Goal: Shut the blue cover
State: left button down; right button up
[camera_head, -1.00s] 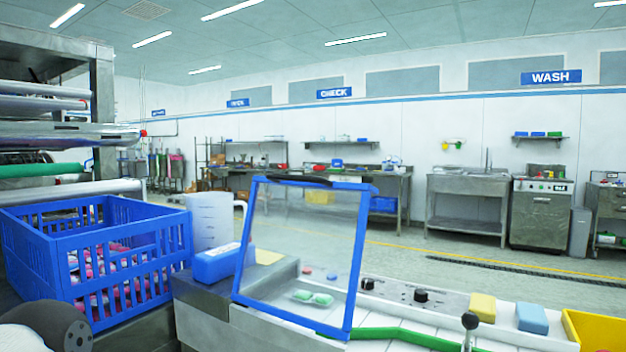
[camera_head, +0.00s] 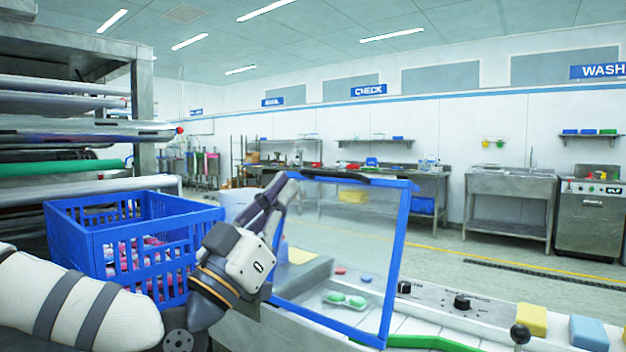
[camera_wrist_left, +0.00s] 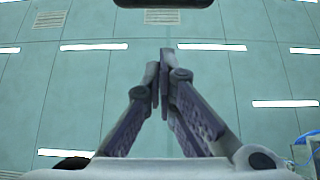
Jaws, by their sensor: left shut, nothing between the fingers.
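The blue cover (camera_head: 396,262) is a clear panel in a blue frame, standing raised and slightly tilted over the machine, with a dark handle strip along its top edge. My left gripper (camera_head: 290,184) points up at the cover's upper left corner, in front of it in the head view. Its fingers are shut and empty. Whether they touch the frame I cannot tell. In the left wrist view the shut fingertips (camera_wrist_left: 160,62) point at the ceiling, and a dark rounded bar shows at the top edge. My right gripper is not in view.
A blue crate (camera_head: 75,212) with pink and white items stands at the left. Green pieces (camera_head: 346,299) show through the cover. A control panel with knobs (camera_head: 462,302), a yellow block (camera_head: 532,319) and a blue block (camera_head: 588,332) are at the right. A black-knobbed lever (camera_head: 520,334) stands in front.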

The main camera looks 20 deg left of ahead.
pick_arm(q)
jog(key=w+d+r, duration=0.2)
jog(key=w, duration=0.4)
jog(key=shift+w+d+b, duration=0.3)
